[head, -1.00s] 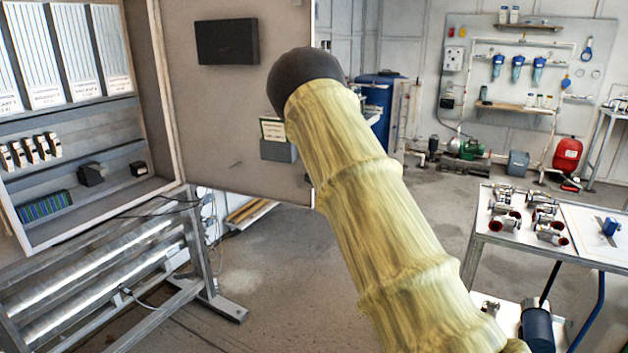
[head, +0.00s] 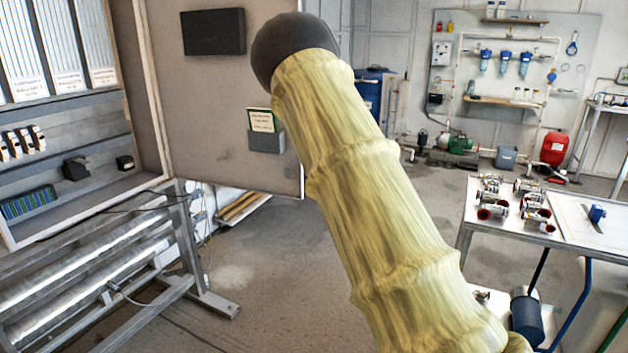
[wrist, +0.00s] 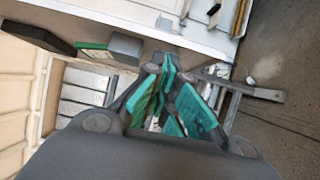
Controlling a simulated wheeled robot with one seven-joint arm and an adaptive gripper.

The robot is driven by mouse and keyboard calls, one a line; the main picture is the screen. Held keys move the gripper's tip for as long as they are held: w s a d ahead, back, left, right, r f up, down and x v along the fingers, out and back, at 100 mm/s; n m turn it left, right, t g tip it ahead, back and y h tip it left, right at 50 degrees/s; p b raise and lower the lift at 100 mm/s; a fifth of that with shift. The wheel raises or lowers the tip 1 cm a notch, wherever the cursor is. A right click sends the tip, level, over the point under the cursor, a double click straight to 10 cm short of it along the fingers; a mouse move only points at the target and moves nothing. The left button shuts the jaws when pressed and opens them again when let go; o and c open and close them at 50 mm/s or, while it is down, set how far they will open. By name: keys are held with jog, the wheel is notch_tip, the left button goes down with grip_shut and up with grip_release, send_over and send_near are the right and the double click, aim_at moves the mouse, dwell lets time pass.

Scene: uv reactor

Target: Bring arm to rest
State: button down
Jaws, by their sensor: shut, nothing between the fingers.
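My arm, in a yellow-green sleeve with a dark rounded joint, reaches up across the middle of the head view. My gripper (wrist: 172,100) shows in the wrist view, with grey links and teal finger pads. Its fingers are close together with nothing held between them. The gripper is hidden in the head view. Beyond the fingers the wrist view shows the open cabinet door (wrist: 125,15) and a grey metal frame (wrist: 262,93) near the floor. I cannot tell the exact gap to the door.
The open cabinet (head: 150,90) stands left, its door (head: 215,170) behind my arm with a card holder (head: 265,142). A pipe rack (head: 190,255) stands below. At right, a table (head: 560,255) carries several metal fittings (head: 492,197). The floor (head: 262,290) between is clear.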

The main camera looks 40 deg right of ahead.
jog(key=shift+s+d+f, duration=0.1)
jog(key=shift+s+d, duration=0.1)
jog(key=shift+s, duration=0.15)
jog(key=s+a+f+m+g+p, duration=0.1)
jog(key=s+a+f+m+g, duration=0.35)
jog(key=f, duration=0.65)
jog(key=s+a+f+m+g+h, duration=0.1)
jog(key=s+a+f+m, duration=0.2)
jog(key=s+a+f, duration=0.55)
jog(key=s+a+f+m+g+p, duration=0.1)
jog(key=s+a+f+m+g, duration=0.2)
jog(key=f, duration=1.1)
jog(key=s+a+f+m+g, duration=0.2)
jog(key=s+a+f+g, duration=0.1)
jog(key=s+a, duration=0.4)
jog(key=s+a+f+m+g+y+p, duration=0.1)
jog(key=s+a+f+m+g, duration=0.2)
jog(key=s, duration=1.1)
jog(key=s+a+f+m+g+p, duration=0.1)
jog(key=s+a+f+m+g, duration=0.1)
jog(key=s+a+f, duration=0.4)
jog(key=s+a+g, duration=0.1)
jog(key=s+a, duration=0.3)
jog(key=shift+s+a+m, duration=0.25)
jog(key=shift+a+m, duration=0.1)
